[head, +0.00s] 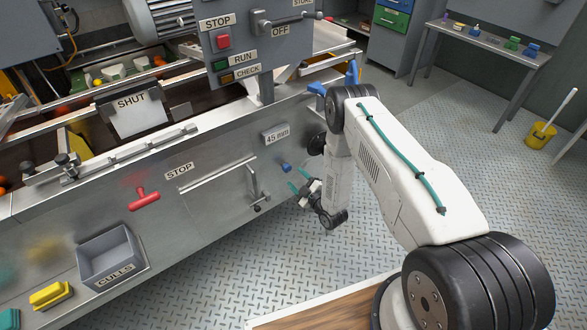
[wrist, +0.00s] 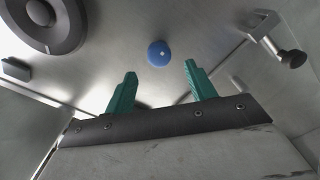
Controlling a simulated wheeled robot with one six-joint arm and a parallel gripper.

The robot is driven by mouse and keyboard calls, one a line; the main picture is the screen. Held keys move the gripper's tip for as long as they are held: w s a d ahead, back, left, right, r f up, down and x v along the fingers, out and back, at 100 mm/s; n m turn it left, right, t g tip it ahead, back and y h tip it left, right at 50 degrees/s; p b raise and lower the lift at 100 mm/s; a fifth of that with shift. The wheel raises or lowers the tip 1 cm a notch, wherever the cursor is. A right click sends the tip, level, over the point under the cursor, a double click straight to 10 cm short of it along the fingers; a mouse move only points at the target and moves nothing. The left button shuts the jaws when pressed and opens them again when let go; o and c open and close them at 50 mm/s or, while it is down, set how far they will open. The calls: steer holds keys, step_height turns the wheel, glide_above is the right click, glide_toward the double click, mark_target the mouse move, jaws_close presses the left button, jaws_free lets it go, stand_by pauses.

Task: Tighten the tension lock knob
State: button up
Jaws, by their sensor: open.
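A small round blue knob (head: 286,167) sits on the grey machine's front panel, below the "45 mm" plate; it carries no readable name. In the wrist view the blue knob (wrist: 159,54) shows a pale dot at its centre. My gripper (head: 298,180) is in front of the panel, close to the knob. In the wrist view my gripper (wrist: 160,70) has its two green fingers apart with nothing between them. The knob appears beyond the fingertips, roughly midway between them. I cannot tell the exact gap to it.
A large dark round wheel (wrist: 45,22) is at upper left in the wrist view. A latch handle with a black end (wrist: 290,58) sticks out at upper right. A red handle (head: 144,198) and a grey "CULLS" bin (head: 110,258) are farther left on the machine.

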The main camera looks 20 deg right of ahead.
mark_target(288, 170)
steer(key=x, duration=0.6)
steer(key=shift+w+a, duration=0.1)
steer(key=shift+w, duration=0.3)
steer(key=c, duration=1)
